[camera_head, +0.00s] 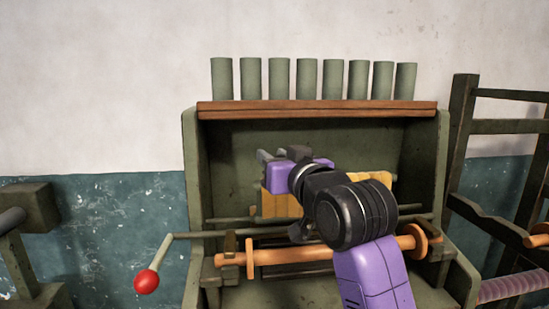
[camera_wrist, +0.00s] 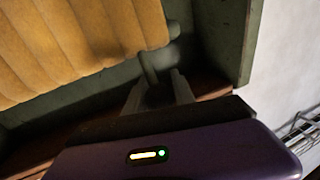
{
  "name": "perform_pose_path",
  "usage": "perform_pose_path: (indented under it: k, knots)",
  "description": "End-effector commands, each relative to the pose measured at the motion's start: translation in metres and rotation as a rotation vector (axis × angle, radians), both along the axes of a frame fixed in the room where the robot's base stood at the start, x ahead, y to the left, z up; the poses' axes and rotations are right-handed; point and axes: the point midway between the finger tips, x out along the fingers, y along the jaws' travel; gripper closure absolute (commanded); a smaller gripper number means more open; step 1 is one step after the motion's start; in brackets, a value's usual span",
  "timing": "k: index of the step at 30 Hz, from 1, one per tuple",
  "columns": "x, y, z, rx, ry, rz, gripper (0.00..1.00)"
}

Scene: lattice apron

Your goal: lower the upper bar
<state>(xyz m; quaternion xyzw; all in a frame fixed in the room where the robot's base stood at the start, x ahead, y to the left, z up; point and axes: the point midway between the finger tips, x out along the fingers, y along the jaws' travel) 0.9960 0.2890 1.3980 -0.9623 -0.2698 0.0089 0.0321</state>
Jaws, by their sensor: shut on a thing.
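The upper bar shows in the wrist view as a short grey-green round end (camera_wrist: 148,66) sticking out of the yellow ribbed apron (camera_wrist: 75,45). My gripper (camera_wrist: 159,88) has its two pale fingers shut on this bar end. In the head view my gripper (camera_head: 265,157) is at the upper left edge of the apron (camera_head: 376,184), inside the green frame. My wrist and arm hide the middle of the apron and most of the upper bar there. A thin lower rod (camera_head: 228,220) crosses the frame below the apron.
A wooden roller (camera_head: 290,255) lies across the front of the frame. A crank with a red knob (camera_head: 146,281) sticks out at left. Several green cylinders (camera_head: 306,79) stand on the wooden shelf (camera_head: 320,108) above. A dark rack (camera_head: 462,140) stands at right.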

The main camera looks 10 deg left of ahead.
Motion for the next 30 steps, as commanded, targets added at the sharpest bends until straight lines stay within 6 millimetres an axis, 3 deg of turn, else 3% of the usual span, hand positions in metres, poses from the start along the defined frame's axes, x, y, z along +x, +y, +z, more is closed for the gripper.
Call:
perform_pose_path:
  k: [14,30]
  knots:
    - [-0.005,-0.002,-0.007,0.009,-0.033,0.000,1.00]
    - [-0.049,-0.015,-0.033,0.095,-0.331,-0.001,1.00]
